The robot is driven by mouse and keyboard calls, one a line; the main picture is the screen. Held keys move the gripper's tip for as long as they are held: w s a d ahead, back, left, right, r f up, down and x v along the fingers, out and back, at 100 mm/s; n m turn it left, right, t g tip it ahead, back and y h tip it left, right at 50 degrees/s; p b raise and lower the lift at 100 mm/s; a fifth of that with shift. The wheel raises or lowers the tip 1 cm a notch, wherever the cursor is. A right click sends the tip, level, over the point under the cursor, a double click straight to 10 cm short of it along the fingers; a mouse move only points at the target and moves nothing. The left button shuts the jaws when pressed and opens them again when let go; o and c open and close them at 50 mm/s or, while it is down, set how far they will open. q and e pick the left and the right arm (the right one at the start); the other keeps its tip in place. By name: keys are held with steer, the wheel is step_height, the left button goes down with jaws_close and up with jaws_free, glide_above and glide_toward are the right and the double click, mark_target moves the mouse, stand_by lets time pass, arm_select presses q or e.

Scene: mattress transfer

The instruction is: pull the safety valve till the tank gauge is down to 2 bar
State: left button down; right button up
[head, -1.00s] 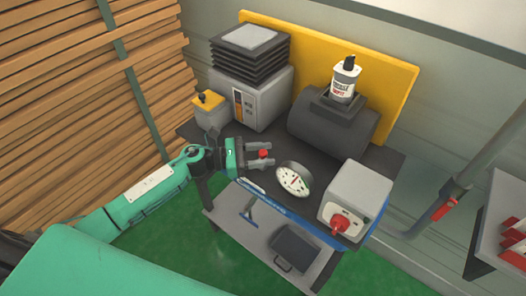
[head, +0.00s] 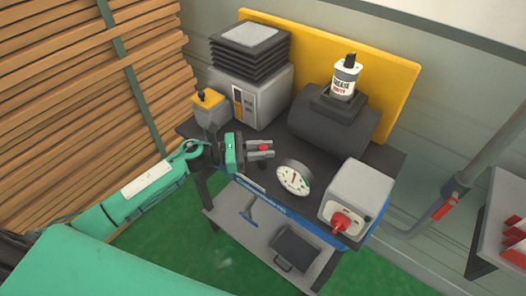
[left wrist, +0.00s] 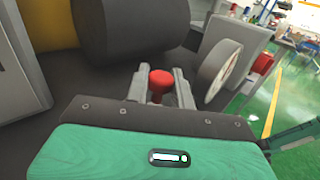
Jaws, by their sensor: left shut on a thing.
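The small red safety valve knob (head: 264,147) sits in front of the dark tank (head: 318,137). My left gripper (head: 261,149) is shut on it, with one finger on each side. The knob (left wrist: 160,80) also shows between the fingers in the left wrist view, where its lower part is hidden. The round white tank gauge (head: 294,178) stands to the right of the gripper, with red and green marks. Its needle is too small to read surely. In the left wrist view the gauge (left wrist: 220,72) shows nearly edge-on. My right gripper is not in view.
A grey box with a red rotary switch (head: 341,222) stands at the right end of the bench. A grease bottle (head: 345,78) stands above the tank.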

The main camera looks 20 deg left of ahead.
arm_select(q)
steer(key=c, duration=1.3)
jaws_free()
steer(key=shift+r, duration=0.1)
steer(key=shift+o, duration=0.5)
steer(key=shift+s+a, duration=0.2)
steer(key=shift+a, duration=0.2)
steer(key=v, duration=0.1)
steer(key=b+v, duration=0.1)
steer(key=v, duration=0.1)
steer(key=b+v, duration=0.1)
steer(key=v, duration=0.1)
steer(key=shift+f, duration=0.35)
steer(key=b+v, duration=0.2)
steer(key=v, duration=0.6)
steer(key=shift+r, duration=0.4)
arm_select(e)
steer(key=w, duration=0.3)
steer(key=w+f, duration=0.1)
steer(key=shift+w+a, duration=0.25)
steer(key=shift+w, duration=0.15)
